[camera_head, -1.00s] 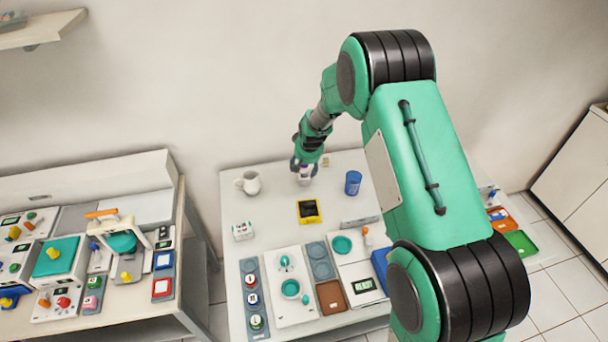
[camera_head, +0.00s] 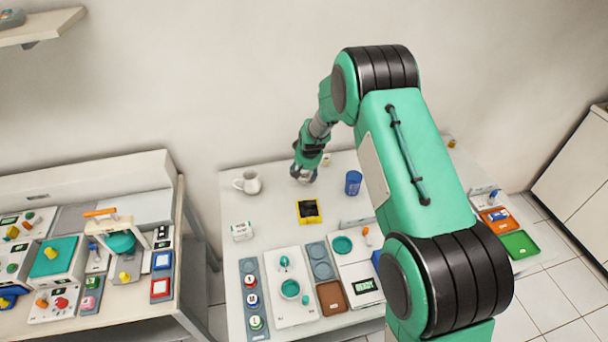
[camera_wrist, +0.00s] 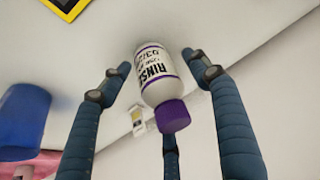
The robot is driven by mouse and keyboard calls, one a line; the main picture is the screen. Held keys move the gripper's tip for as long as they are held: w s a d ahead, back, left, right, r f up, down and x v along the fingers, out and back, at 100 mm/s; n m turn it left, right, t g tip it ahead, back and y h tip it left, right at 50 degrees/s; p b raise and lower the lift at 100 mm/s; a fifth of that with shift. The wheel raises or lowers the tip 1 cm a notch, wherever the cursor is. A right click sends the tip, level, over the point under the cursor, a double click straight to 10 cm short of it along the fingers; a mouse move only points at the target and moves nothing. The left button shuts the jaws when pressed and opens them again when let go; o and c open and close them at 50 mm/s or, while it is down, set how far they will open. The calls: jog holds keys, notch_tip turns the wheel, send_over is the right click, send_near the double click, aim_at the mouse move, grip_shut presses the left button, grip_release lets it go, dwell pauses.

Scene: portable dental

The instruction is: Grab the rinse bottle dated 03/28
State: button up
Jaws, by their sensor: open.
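The rinse bottle (camera_wrist: 157,80) is white with a purple cap and purple bands. It shows upside down in the wrist view, between my gripper's fingers. Its label reads "RINSE" with a date starting "03/2"; the last digit is not clear. My gripper (camera_wrist: 162,85) is open, with blue-grey fingers on both sides of the bottle and a third finger behind the cap. Gaps show between the side fingers and the bottle. In the head view my gripper (camera_head: 305,172) points down at the back of the table and mostly hides the bottle.
A blue cup (camera_head: 353,182) stands close to the right of my gripper, and a white mug (camera_head: 247,182) to the left. A yellow-and-black device (camera_head: 309,211) lies in front. Trays and a white box (camera_head: 242,231) fill the nearer table. A small amber item (camera_head: 451,142) stands far right.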

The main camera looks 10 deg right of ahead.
dwell(0.4)
jog(key=c, duration=1.2)
jog(key=shift+c, duration=0.2)
jog(key=shift+r, duration=0.15)
jog(key=shift+r, duration=0.45)
jog(key=v, duration=0.1)
jog(key=p+v, duration=0.1)
jog(key=shift+w+r, duration=0.15)
jog(key=shift+r, duration=0.25)
jog(key=s+r+p, duration=0.1)
jog(key=s, duration=1.4)
jog(key=shift+s, duration=0.3)
jog(key=shift+a+r, duration=0.1)
